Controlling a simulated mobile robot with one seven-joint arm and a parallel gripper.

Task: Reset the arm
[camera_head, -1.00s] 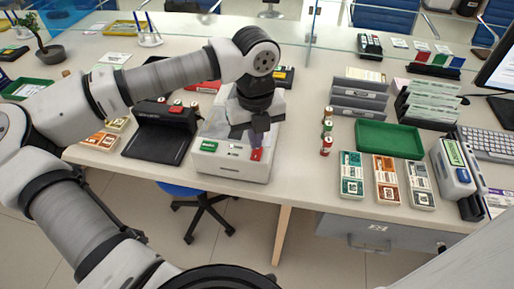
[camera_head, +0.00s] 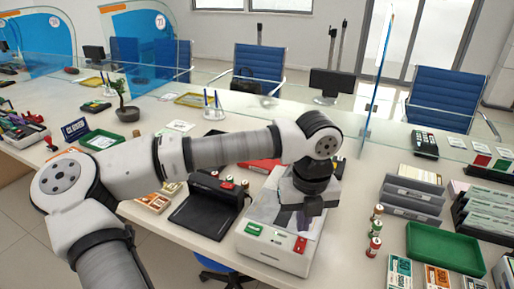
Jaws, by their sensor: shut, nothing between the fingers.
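My arm reaches in from the left over the teller counter (camera_head: 345,262), bent at the elbow. My gripper (camera_head: 299,222) points down above the white counting machine (camera_head: 257,247), which has a green button (camera_head: 253,229) and a red button (camera_head: 300,245) on its front. The gripper is dark and small in the picture, and its fingers are shut with nothing seen between them. I cannot tell whether the fingertips touch the machine.
A black device (camera_head: 212,204) stands left of the machine. A glass screen (camera_head: 378,85) and a potted plant (camera_head: 128,113) stand farther back.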

